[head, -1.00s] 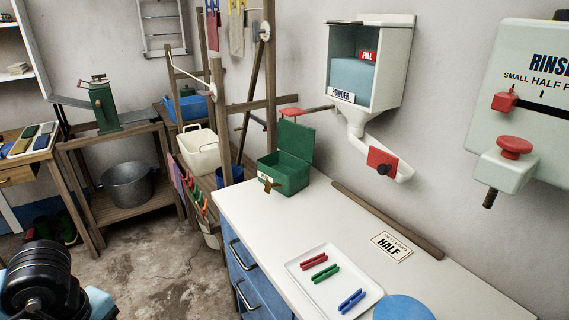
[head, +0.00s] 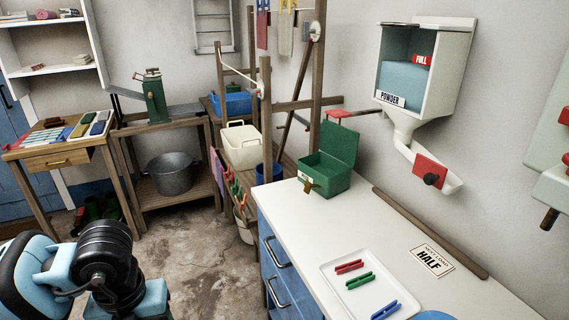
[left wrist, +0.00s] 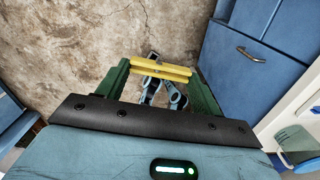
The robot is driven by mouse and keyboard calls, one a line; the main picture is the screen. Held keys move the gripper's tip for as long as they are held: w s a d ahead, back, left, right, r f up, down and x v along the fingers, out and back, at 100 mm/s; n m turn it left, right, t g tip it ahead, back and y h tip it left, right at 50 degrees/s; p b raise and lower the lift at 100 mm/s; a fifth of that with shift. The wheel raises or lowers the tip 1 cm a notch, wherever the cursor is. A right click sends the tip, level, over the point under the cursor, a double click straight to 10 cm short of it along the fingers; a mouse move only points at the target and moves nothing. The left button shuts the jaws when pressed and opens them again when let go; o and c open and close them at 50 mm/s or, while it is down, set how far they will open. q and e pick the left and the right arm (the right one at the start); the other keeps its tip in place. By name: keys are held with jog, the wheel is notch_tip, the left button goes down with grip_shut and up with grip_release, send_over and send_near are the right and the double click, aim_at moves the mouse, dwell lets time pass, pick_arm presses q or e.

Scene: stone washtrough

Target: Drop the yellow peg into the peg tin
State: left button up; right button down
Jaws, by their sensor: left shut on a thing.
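The yellow peg (left wrist: 162,66) is gripped crosswise between the green-sided fingers of my left gripper (left wrist: 160,73), which is shut on it, in the left wrist view. Below it there is concrete floor. In the head view, only part of my left arm shows at the lower left; its gripper and the peg are out of that picture. The peg tin appears to be the green metal box (head: 326,182) with its lid up, at the far left end of the white counter. Its inside is mostly hidden. My right gripper is in neither view.
The white counter (head: 340,222) holds a white tray (head: 333,275) with red, green and blue pegs. A powder dispenser (head: 425,80) hangs above it, and a wooden strip (head: 425,230) lies along its back. Blue drawers (left wrist: 245,50) are right of my left gripper.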

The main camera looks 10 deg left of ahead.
pick_arm(q)
jog(key=m, duration=0.3)
jog(key=d+m, duration=0.1)
jog(key=m, duration=0.2)
jog(key=shift+w+d, duration=0.1)
jog(key=d+m, duration=0.2)
jog(key=m, duration=0.9)
jog(key=d+m, duration=0.2)
jog(key=m, duration=1)
jog(key=d+r+m, duration=0.1)
jog(key=d+m, duration=0.1)
jog(key=m, duration=0.9)
jog(key=shift+w+m, duration=0.15)
jog(key=shift+m, duration=0.25)
jog(key=shift+w, duration=0.2)
